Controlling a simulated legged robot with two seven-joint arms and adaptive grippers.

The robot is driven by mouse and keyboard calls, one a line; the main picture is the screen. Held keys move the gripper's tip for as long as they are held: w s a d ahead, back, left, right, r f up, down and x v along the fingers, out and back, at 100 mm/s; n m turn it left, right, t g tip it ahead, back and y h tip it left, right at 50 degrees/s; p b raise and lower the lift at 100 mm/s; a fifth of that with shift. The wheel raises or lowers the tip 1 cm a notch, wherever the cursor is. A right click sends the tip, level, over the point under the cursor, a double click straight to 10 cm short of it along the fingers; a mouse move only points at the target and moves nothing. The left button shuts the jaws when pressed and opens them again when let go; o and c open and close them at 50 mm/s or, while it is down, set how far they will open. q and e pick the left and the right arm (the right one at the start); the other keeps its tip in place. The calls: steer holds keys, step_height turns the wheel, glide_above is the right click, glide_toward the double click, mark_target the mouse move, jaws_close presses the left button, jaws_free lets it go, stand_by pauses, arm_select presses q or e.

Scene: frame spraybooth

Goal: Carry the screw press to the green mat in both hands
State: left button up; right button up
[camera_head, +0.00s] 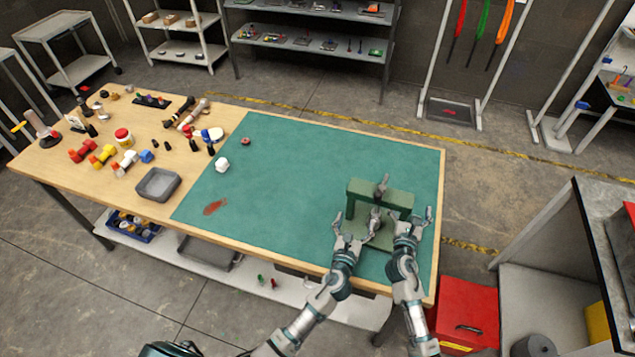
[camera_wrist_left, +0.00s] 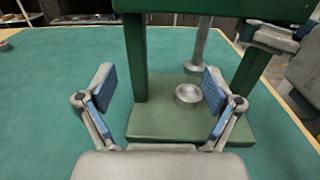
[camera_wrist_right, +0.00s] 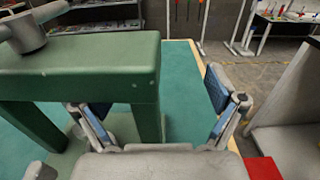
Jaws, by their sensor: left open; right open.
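The dark green screw press (camera_head: 396,199) stands upright on the green mat (camera_head: 300,180), near the mat's right front corner. It has a thick top beam, two legs, a base plate and a grey screw with a handle. My left gripper (camera_head: 356,223) is open; in the left wrist view the press's left leg (camera_wrist_left: 136,60) shows between its spread fingers, with the base plate beyond. My right gripper (camera_head: 412,218) is open; in the right wrist view the right leg (camera_wrist_right: 148,120) shows between its fingers. I cannot tell whether any finger touches the press.
The mat covers the right part of a wooden table (camera_head: 90,165). A grey tray (camera_head: 157,184) and dumbbells lie left. A red box (camera_head: 466,313) stands right of the table.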

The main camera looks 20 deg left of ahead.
steer(key=shift+s+a+r, duration=0.1)
steer(key=shift+r, duration=0.3)
steer(key=shift+s+f, duration=0.15)
steer(key=shift+s, duration=0.2)
steer(key=s, duration=1.1)
steer(key=shift+f, duration=0.25)
steer(key=shift+s+f, duration=0.1)
